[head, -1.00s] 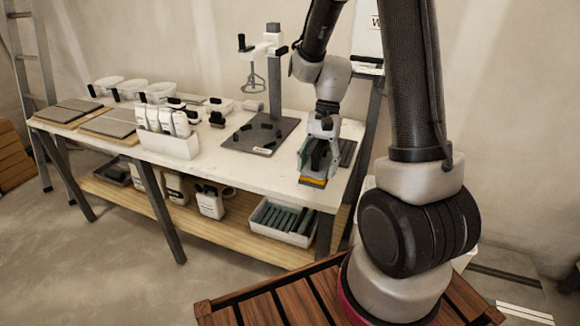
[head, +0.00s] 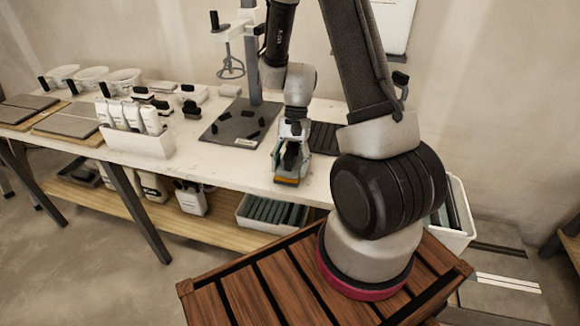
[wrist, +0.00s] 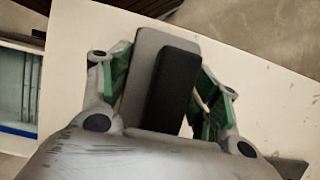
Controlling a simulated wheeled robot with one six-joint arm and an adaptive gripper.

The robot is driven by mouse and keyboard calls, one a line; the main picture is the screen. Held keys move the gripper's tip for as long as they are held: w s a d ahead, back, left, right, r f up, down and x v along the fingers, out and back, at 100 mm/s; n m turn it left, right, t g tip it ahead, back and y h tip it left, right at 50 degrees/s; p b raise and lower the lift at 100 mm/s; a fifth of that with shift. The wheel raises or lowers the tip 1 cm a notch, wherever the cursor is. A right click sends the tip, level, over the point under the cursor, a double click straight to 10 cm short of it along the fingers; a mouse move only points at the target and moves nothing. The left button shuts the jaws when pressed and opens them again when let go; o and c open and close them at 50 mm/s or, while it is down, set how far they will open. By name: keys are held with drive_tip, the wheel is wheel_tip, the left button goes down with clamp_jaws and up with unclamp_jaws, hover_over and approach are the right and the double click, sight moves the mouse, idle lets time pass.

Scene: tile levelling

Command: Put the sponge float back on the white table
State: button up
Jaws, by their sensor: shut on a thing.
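The sponge float has a grey plate, a black handle and an orange sponge underside (head: 286,181). In the wrist view its black handle (wrist: 172,88) stands between my green finger pads. My gripper (head: 291,163) is shut on the float and points down over the right end of the white table (head: 235,172), near its front edge. The white table top also shows around the float in the wrist view (wrist: 262,100). I cannot tell whether the sponge touches the table top.
A dark plate with black pieces (head: 232,122) lies left of my gripper, under a mixer stand (head: 252,60). A ribbed black mat (head: 325,138) is just behind. A white box of bottles (head: 140,143) stands further left. Table top between is clear.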

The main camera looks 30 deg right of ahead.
drive_tip(key=shift+f, duration=0.4)
drive_tip(key=o, duration=1.3)
drive_tip(key=shift+f, duration=0.1)
